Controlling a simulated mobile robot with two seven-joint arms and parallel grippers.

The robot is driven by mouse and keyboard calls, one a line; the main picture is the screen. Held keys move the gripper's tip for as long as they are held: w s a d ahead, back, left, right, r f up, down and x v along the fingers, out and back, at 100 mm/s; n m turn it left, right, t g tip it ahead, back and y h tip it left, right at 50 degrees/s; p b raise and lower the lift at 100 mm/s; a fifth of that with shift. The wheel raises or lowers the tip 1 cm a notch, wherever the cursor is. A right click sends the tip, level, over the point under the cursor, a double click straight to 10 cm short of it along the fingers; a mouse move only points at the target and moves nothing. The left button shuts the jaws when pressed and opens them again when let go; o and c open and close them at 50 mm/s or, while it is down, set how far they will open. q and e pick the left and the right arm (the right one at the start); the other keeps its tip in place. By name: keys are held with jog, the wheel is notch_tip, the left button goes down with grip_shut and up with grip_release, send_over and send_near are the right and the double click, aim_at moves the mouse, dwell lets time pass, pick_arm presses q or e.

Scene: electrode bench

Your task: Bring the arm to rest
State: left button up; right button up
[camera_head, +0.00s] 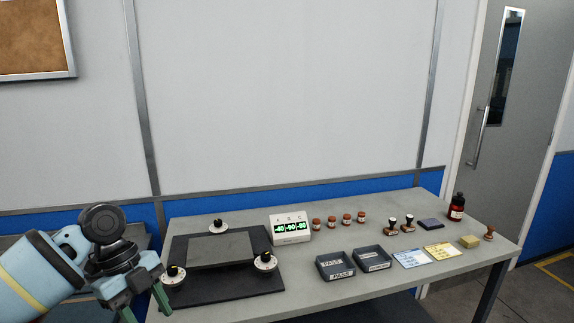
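My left arm comes in from the lower left, and its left gripper (146,308) hangs at the left end of the bench. Its two green fingers are apart with nothing visible between them. It is beside the near left white dial with a black knob (175,274), and I cannot tell whether they touch. My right gripper is not in view. The grey bench (330,300) carries a black mat (233,290) with a dark grey plate (222,251) on it.
Two more dials (218,227) (265,262) stand around the plate. A display box (291,230) reads -40 -90 -80. Several brown-capped jars (339,220), two trays (336,266) (373,258), two stamps (400,225), cards (411,258) and a dark bottle (457,207) stand rightward. The air above the bench is clear.

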pick_arm(q)
jog(key=s+d+f+n+t+h+p, duration=0.1)
jog(key=s+d+f+n+t, duration=0.35)
jog(key=f, duration=0.85)
jog(key=s+d+f+n+t+h, duration=0.15)
jog(key=s+d+f+n, duration=0.25)
jog(key=d+f+n, duration=0.55)
jog(key=s+a+f+n+t+y, duration=0.2)
jog(key=s+a+f+n, duration=0.1)
jog(key=s, duration=0.8)
jog(key=s+a+f+n+t+y+p, duration=0.1)
jog(key=s+a+f+n, duration=0.3)
jog(key=s, duration=0.7)
jog(key=shift+s+a+f+n+t+y, duration=0.3)
jog(key=shift+a+f+t+y, duration=0.4)
jog(key=shift+a+t+y, duration=0.2)
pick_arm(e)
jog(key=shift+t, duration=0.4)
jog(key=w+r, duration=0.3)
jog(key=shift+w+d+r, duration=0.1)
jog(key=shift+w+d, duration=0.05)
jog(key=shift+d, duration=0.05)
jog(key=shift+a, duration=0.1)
